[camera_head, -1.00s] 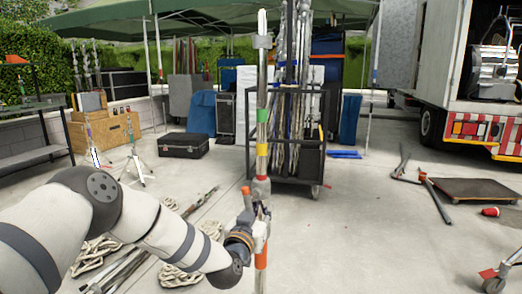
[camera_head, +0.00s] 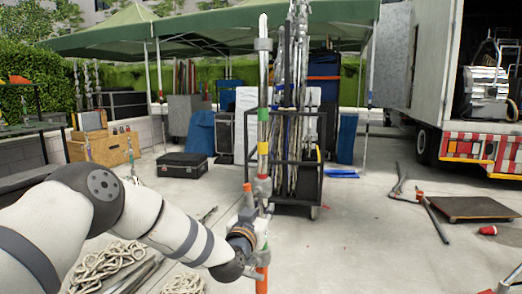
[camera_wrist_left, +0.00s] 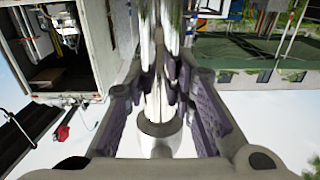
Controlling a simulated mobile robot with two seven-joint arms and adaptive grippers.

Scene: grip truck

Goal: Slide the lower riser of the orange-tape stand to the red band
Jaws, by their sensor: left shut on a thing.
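The orange-tape stand is an upright pole with orange tape (camera_head: 262,279) at its lower visible end. Its shiny lower riser (camera_head: 263,130) carries green, yellow and red bands. The red band (camera_head: 262,177) shows just above a grey collar (camera_head: 262,188). My left gripper (camera_head: 257,228) is shut on the pole below that collar and above the orange tape, partly hiding it. In the left wrist view my left gripper's purple-lined fingers (camera_wrist_left: 160,100) sit on both sides of the chrome pole (camera_wrist_left: 160,40). The stand's foot is out of view. My right gripper is out of view.
A wheeled cart of upright poles (camera_head: 283,190) stands behind the stand. A black case (camera_head: 182,165) is at left, coiled rope (camera_head: 105,262) on the ground near my arm. A flat dolly (camera_head: 470,207) and the truck (camera_head: 480,150) are at right. The ground right of the stand is mostly clear.

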